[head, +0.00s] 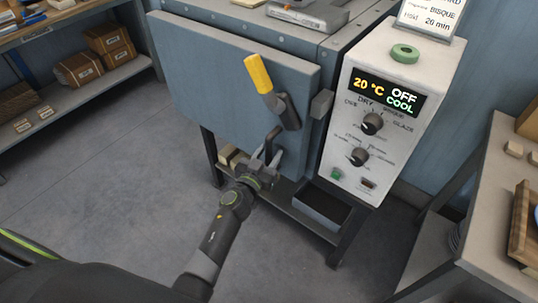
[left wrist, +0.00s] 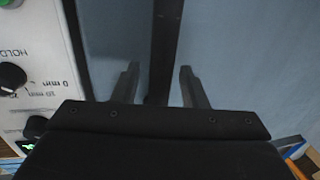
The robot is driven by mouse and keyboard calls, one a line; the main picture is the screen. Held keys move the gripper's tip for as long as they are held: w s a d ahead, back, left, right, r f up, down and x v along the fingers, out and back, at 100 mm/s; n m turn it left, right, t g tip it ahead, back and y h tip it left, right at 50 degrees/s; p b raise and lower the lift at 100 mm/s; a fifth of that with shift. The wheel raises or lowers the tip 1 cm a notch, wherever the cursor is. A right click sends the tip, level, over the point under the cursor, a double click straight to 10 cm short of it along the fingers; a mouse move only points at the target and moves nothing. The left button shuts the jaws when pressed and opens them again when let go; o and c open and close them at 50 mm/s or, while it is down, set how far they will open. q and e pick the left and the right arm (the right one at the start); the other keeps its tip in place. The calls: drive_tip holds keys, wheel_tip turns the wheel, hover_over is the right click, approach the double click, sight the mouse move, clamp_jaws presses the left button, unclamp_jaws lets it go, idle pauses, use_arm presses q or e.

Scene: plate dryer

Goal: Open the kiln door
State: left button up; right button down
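The kiln door (head: 215,85) is a blue-grey panel that looks shut against the kiln body. A lever with a yellow grip (head: 258,73) sits on its right side, pointing up and slightly left. Below it is a dark bar handle (head: 273,138). My left gripper (head: 266,158) is at the lower part of this handle. In the left wrist view the dark handle bar (left wrist: 165,45) runs between the two spread fingers of my left gripper (left wrist: 160,85), with gaps visible on both sides. My right gripper is not in view.
The white control panel (head: 382,115) right of the door reads 20 °C, OFF, COOL. A shelf with boxes (head: 85,65) stands at the left and a table (head: 500,200) at the right. The floor (head: 110,190) before the door's left side is clear.

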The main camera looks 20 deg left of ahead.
use_arm(q)
drive_tip(key=shift+w, duration=0.15)
clamp_jaws()
idle(0.4)
